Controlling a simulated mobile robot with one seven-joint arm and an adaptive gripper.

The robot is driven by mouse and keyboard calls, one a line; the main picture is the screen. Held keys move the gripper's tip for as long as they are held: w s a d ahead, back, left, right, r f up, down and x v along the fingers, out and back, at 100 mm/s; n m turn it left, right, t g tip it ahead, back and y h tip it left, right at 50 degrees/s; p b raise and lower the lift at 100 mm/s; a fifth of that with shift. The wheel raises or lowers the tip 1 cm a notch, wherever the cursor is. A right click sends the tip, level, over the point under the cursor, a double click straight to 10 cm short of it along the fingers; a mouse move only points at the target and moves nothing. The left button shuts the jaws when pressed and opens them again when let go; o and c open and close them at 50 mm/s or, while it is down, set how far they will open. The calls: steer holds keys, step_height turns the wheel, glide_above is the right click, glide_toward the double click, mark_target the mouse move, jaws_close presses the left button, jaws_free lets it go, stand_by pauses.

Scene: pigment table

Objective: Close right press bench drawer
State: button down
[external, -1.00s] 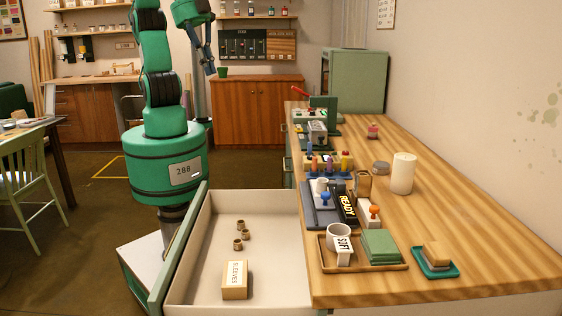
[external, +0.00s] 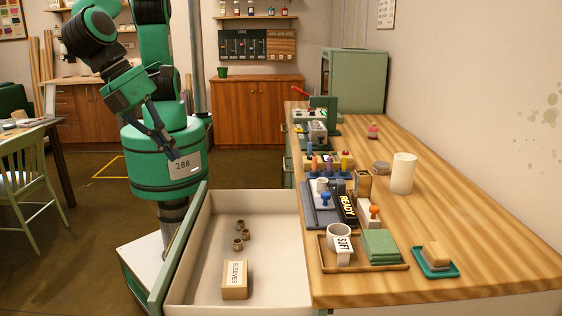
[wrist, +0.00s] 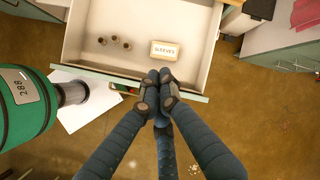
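The press bench drawer (external: 203,254) is pulled far out from the bench's left side in the external view. Its green front panel (external: 174,262) faces my base. My gripper (external: 170,150) is raised in front of my base in the external view, above the level of the drawer. In the wrist view my gripper (wrist: 158,82) has its fingers close together with nothing seen between them. Contact with the drawer front cannot be told.
The drawer holds a SLEEVES box (external: 235,280) and several small brown sleeves (external: 241,235). The wooden bench top (external: 455,240) carries a tray, a mug, stamps and a white cylinder (external: 403,173). A green chair (external: 25,190) stands at the left. Floor beside the drawer is clear.

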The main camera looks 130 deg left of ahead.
steer(key=s+d+f+m+t+y+p, duration=0.1)
steer(key=d+f+m, duration=0.4)
steer(key=d+f, duration=0.6)
steer(key=s+d+f+m+t+p, duration=0.1)
steer(key=s+d+f+m+t, duration=0.1)
steer(key=d+f+m, duration=0.4)
steer(key=s+d+f, duration=0.1)
steer(key=d+f, duration=0.4)
steer(key=f, duration=0.4)
steer(key=shift+s+f+y, duration=0.2)
steer(key=shift+f+y, duration=0.15)
steer(key=shift+y, duration=0.05)
steer(key=w+a+r+b+x, duration=0.1)
steer(key=w+r+b+x, duration=0.1)
steer(key=x, duration=1)
steer(key=shift+a+f, duration=0.15)
steer(key=shift+a, duration=0.15)
steer(key=shift+w, duration=0.1)
